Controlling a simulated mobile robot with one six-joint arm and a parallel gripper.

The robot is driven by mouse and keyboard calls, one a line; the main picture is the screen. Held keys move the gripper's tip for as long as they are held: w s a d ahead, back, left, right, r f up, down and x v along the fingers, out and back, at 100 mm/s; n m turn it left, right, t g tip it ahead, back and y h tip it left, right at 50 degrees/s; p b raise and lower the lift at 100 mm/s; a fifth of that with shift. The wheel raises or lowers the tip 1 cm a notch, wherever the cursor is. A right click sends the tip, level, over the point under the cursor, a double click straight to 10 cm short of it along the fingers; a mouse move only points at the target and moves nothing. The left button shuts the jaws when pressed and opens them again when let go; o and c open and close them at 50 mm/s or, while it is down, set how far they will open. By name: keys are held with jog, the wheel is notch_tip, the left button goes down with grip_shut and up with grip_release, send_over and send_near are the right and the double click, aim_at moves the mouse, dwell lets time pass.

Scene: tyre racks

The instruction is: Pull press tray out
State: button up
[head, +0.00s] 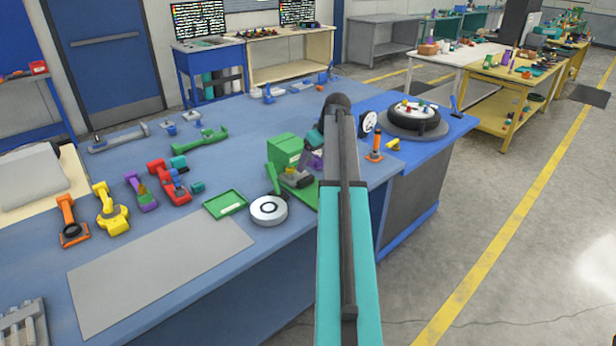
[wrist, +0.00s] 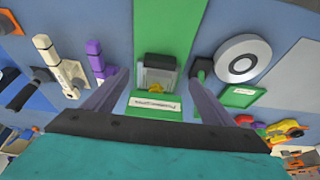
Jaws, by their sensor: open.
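A green press (head: 285,150) stands on the blue bench, partly hidden behind my teal arm in the head view. At its front is a grey tray-like block with a yellow piece in it (head: 296,178). In the wrist view this grey part (wrist: 160,64) sits on a green base (wrist: 170,22), with a white label (wrist: 155,103) in a green frame nearer me. My gripper (wrist: 157,76) is open and empty, its fingers spread on either side of the grey part and label. I cannot tell whether either finger touches them.
A silver disc (head: 269,209) and a flat green tray (head: 226,204) lie beside the press. Several coloured tools, including a yellow one (head: 110,210), stand to the left. A grey mat (head: 160,270) covers the bench front. A tyre (head: 412,117) and a dial gauge (head: 369,123) are at the right.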

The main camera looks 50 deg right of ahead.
aim_at(306, 179)
jog(key=shift+p+x, duration=1)
jog(key=shift+x, duration=4)
